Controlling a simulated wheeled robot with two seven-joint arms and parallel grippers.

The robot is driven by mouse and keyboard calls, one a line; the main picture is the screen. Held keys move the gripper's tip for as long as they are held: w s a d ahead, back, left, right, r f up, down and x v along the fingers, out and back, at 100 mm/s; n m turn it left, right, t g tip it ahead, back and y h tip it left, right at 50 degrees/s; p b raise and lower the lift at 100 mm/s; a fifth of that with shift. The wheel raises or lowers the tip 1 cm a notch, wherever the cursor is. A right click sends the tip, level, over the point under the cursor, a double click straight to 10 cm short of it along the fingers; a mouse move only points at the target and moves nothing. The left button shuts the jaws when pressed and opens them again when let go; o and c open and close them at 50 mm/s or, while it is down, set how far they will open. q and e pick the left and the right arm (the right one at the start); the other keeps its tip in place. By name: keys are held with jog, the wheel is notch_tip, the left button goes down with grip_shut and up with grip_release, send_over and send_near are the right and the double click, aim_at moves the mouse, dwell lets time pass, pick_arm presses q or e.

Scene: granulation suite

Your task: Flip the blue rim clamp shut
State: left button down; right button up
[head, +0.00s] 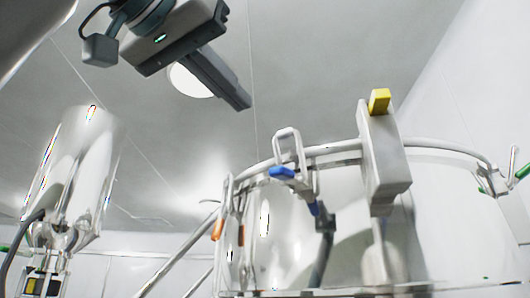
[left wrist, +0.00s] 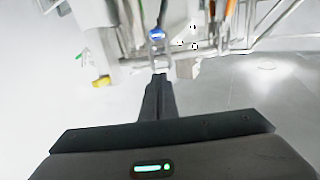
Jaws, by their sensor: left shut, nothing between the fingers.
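The blue rim clamp (head: 282,172) sits on the rim of a large steel vessel (head: 460,225). Its blue handle sticks out to the left, and a wire loop stands up above the rim. My left gripper (head: 242,102) is above and left of the clamp, apart from it, with its fingers together and empty. In the left wrist view the blue clamp (left wrist: 157,33) lies beyond the closed fingertips (left wrist: 159,78), nearly in line with them. My right gripper is not in view.
A steel bracket with a yellow block (head: 379,101) stands on the rim right of the clamp. Orange (head: 217,228) and green (head: 522,171) handled clamps sit further along the rim. A steel cylinder (head: 75,165) stands at left. The space above the rim at the clamp looks clear.

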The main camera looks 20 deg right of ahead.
pick_arm(q)
jog(key=p, duration=0.5)
send_over(287, 175)
jog(key=a, duration=0.3)
jog(key=f, duration=0.4)
jog(key=shift+s+f, duration=0.2)
jog(key=shift+s, duration=0.05)
jog(key=shift+a, duration=0.1)
